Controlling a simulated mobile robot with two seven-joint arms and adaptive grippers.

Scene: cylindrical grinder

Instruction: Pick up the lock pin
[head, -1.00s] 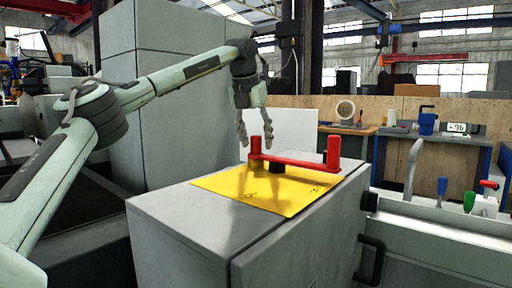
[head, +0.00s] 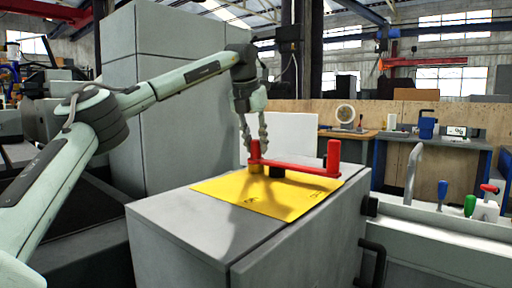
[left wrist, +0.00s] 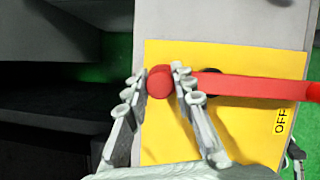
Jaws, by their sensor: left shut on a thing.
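The lock pin (head: 255,149) looks like a red round-topped peg at the left end of a red lever (head: 297,164). My left gripper (head: 255,153) points down over it, with one finger on each side, and is shut on it. In the left wrist view, the pin's red top (left wrist: 160,82) sits between the fingertips (left wrist: 157,84). The pin still stands at the lever's end, and its lower part is hidden.
The lever lies over a yellow plate (head: 226,188) marked OFF, on a grey cabinet (head: 175,212). An upright red handle (head: 333,155) rises from the lever's right end. A black hub (head: 277,172) sits under the lever.

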